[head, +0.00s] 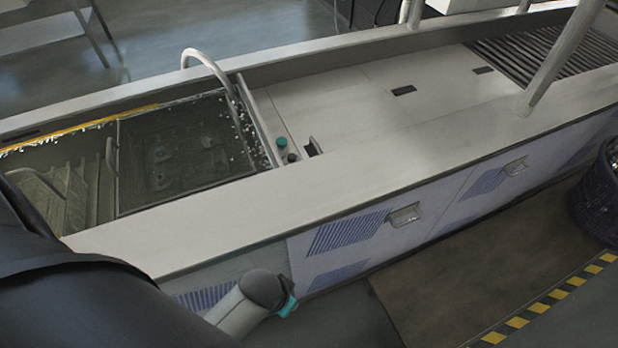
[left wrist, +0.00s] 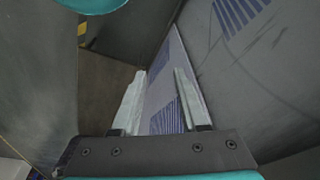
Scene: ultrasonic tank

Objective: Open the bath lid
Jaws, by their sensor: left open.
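The bath (head: 60,150) is the sunken basin at the left of the long counter in the head view, with an orange-yellow strip along its far edge. A dark, recessed rectangular surface (head: 180,150) fills its right part. A curved pale metal bar (head: 205,60) rises at its far right corner. I cannot tell for sure which part is the lid. My left gripper (left wrist: 160,72) is open and empty in the left wrist view. Its fingers point towards the panelled side with blue stripes, clear of the bath. The right gripper is out of view.
A green button (head: 282,142) and a dark slot sit right of the bath. Pale panels (head: 350,110) and a slatted section (head: 545,45) continue rightward. Cabinet fronts with handles (head: 404,215) face the floor. A dark basket (head: 600,195) stands at the right. My dark body covers the lower left.

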